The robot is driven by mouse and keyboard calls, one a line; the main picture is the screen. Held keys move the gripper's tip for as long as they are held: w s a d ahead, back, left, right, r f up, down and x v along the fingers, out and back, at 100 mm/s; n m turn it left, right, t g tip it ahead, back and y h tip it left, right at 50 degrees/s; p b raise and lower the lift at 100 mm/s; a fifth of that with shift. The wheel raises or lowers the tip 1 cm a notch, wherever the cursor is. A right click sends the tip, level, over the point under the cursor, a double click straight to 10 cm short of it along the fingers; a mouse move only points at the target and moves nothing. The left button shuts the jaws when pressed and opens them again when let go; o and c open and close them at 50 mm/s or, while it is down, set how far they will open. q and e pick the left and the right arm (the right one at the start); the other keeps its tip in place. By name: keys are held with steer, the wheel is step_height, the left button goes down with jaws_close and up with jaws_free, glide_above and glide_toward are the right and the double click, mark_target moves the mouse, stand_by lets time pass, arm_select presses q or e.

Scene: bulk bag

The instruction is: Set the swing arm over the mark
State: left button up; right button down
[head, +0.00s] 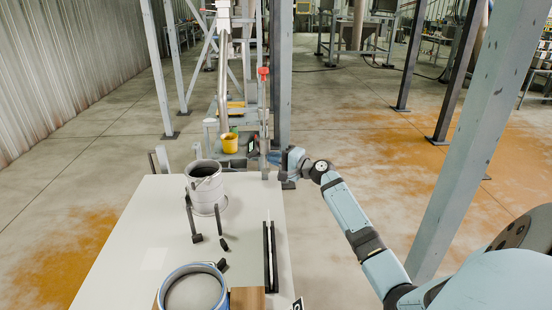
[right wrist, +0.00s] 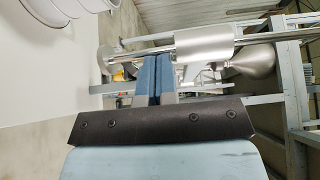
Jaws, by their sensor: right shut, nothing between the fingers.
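My right gripper (head: 284,167) is at the far right corner of the white table, beside the grey upright. In the right wrist view its blue fingers (right wrist: 158,66) are together, with nothing between them. A metal tube with a wider cylinder (right wrist: 205,44) and a cone (right wrist: 254,60) crosses just beyond the fingertips; I cannot tell if they touch it. In the head view a bent metal pipe (head: 222,75) hangs at the back above a yellow bucket (head: 230,143). I cannot tell which part is the swing arm, and no mark can be made out. My left gripper is out of view.
The white table (head: 150,215) holds a grey bucket (head: 206,188), a black upright piece (head: 192,218), a black rack (head: 270,258), a blue-rimmed container (head: 193,290) and a brown block (head: 247,298). A grey steel column (head: 470,140) stands right. Floor between is open.

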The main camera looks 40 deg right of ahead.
steer(key=w+a+m+h+p, duration=0.3)
steer(key=w+a+h, duration=0.3)
steer(key=w, duration=0.5)
steer(key=w+a+r+m+g+h+p, duration=0.1)
steer(key=w+a+m+h+p, duration=0.2)
steer(key=w, duration=0.9)
steer(key=a+m+h, duration=0.2)
steer(key=a+h, duration=0.1)
steer(key=h, duration=0.1)
steer(key=shift+w+m, duration=0.15)
steer(key=shift+m, duration=0.25)
